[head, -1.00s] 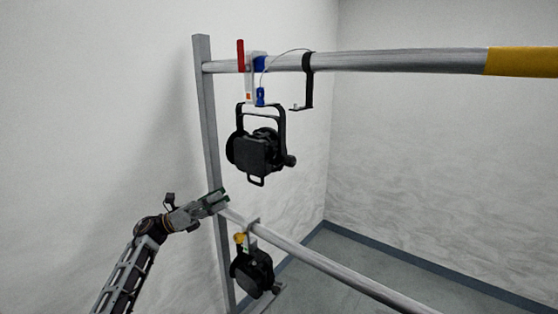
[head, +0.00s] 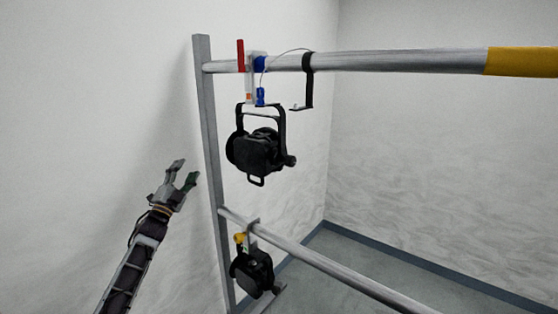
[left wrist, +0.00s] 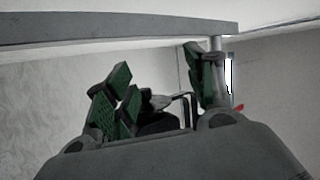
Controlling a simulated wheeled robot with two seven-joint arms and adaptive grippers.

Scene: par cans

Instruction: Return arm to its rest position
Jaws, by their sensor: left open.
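My left gripper (head: 180,176) is open and empty in the head view. Its fingers point up, left of the grey upright post (head: 207,150) and apart from it. In the left wrist view the green-padded fingers of my left gripper (left wrist: 160,88) stand apart with nothing held between them. Part of a black can and its yoke shows behind them, with a small red piece at the right. My right gripper is in neither view.
A black par can (head: 258,150) hangs from the upper bar (head: 400,62), with a red handle, blue parts and a black hook beside it. A second can (head: 252,272) hangs at the lower bar (head: 330,264). White wall lies left of the post.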

